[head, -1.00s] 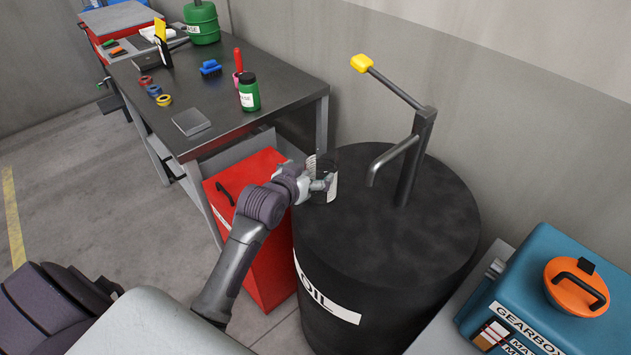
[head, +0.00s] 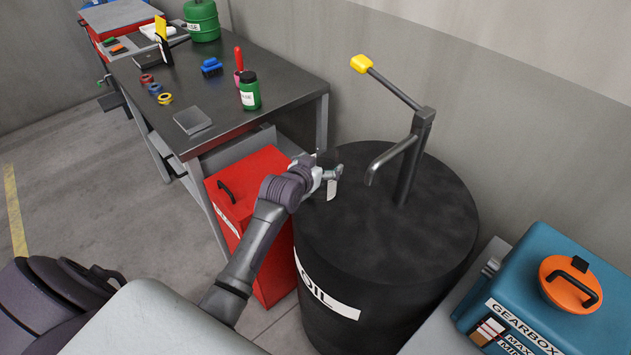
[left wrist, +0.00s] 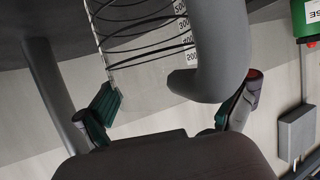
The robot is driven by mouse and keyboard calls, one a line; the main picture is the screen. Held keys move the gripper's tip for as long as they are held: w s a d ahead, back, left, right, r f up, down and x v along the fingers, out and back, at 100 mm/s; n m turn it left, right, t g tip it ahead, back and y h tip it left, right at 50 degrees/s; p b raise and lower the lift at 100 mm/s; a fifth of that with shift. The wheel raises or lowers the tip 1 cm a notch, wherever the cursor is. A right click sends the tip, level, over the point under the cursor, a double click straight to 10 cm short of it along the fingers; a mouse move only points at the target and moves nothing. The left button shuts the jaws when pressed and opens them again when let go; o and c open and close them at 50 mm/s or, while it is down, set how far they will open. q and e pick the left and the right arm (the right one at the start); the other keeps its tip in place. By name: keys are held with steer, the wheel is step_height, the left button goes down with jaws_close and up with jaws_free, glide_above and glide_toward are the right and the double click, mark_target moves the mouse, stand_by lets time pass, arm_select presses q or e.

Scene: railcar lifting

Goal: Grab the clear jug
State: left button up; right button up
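The clear jug (head: 332,189) stands near the left edge of the black oil drum's top. In the head view only its white scale strip shows clearly, and my gripper hides part of it. The left wrist view shows its clear wall (left wrist: 145,45) with dark rings and a number scale. A thick grey curved piece, which looks like its handle, is close in front of the camera. My left gripper (head: 328,173) is at the jug. Its two fingers (left wrist: 170,105) are spread apart on either side of the grey piece, with gaps visible. My right gripper is not in view.
The black oil drum (head: 420,245) carries a pump with a spout (head: 390,160) right of the jug. A red container (head: 262,185) stands left of the drum, by the metal workbench (head: 215,90). A blue gearbox oil container (head: 540,260) is at the right.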

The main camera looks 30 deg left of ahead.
arm_select(q)
steer(key=c, duration=1.1)
steer(key=shift+r, duration=0.1)
